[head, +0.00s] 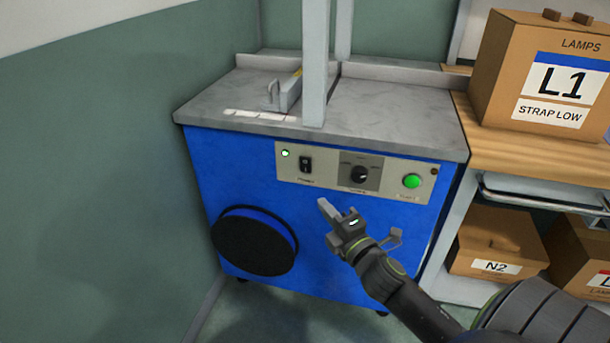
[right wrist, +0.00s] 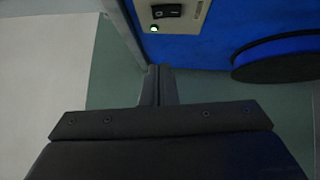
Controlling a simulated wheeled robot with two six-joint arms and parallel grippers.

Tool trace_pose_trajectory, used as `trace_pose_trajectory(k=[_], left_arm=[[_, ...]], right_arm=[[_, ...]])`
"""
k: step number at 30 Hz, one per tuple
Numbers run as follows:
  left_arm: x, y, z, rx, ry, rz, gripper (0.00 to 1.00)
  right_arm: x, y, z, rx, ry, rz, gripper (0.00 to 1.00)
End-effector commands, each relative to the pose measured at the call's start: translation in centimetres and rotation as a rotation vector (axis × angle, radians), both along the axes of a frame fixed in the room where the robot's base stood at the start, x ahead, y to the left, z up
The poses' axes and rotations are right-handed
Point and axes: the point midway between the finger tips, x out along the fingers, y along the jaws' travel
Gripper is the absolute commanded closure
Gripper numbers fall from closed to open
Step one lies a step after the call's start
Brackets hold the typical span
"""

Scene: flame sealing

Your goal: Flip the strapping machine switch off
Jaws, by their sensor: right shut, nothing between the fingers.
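The strapping machine (head: 330,230) is a blue cabinet with a grey top. Its control panel (head: 325,178) carries a black rocker power switch (head: 305,165), with a small lit green lamp (head: 285,153) to its left. The switch also shows at the top of the right wrist view (right wrist: 167,11), with the lit lamp (right wrist: 154,29) beside it. My right gripper (head: 323,204) is shut and empty, in front of the cabinet below the panel. It appears apart from the switch. My left gripper is not in view.
The panel also has a black dial (head: 359,174) and a green button (head: 411,181). A round black disc (head: 254,241) is on the cabinet front. A grey post (head: 315,60) rises from the top. A wooden bench with a carton L1 (head: 545,75) stands at right, more cartons below.

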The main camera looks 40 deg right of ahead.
Motion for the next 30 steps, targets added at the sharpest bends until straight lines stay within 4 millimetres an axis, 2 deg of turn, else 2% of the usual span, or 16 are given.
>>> trace_pose_trajectory(k=[7,11,25,30], left_arm=[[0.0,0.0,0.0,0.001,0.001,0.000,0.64],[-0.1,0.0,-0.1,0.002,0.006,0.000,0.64],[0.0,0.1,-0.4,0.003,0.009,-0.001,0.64],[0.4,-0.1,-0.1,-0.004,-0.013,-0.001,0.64]], right_arm=[[0.4,-0.1,0.0,0.003,0.002,-0.001,1.00],[1.7,-0.1,0.2,0.004,0.000,-0.001,1.00],[10.3,-0.8,0.9,0.005,0.000,-0.001,1.00],[11.8,-2.8,1.0,0.001,0.003,-0.001,1.00]])
